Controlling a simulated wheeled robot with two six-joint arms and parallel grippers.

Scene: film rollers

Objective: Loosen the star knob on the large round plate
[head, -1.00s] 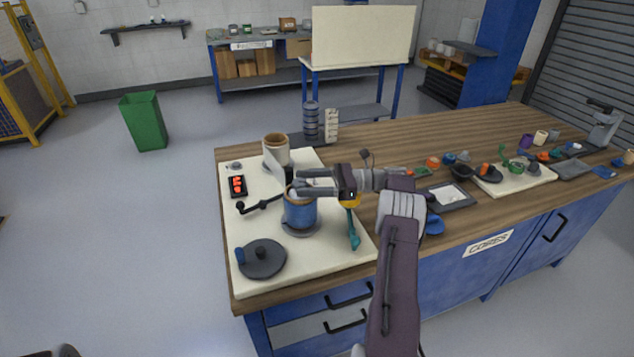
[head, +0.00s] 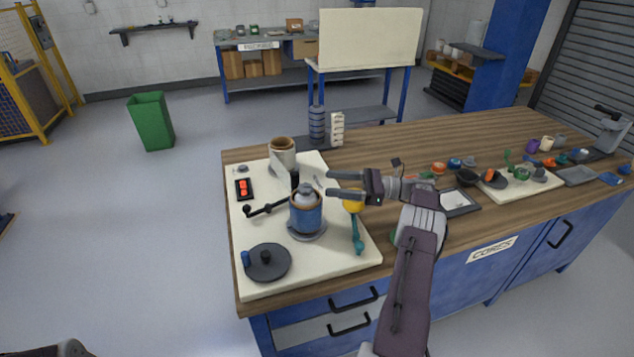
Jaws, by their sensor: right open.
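A blue roll with tan ends (head: 306,215) stands upright on a round grey plate (head: 306,235) on the cream board. A grey knob (head: 306,190) sits on top of the roll; its star shape is too small to make out. A dark round plate (head: 278,270) with a central hub and a blue handle lies at the board's front left. My right gripper (head: 330,185) is open and empty, just right of the grey knob, its fingers pointing left. I cannot tell the height between them.
On the cream board (head: 245,220) are a cream roll (head: 283,152), a black lever (head: 268,208), a red-buttoned box (head: 243,188) and a teal lever (head: 357,235) with a yellow part. Small coloured parts crowd the bench's right side. The board's front right corner is clear.

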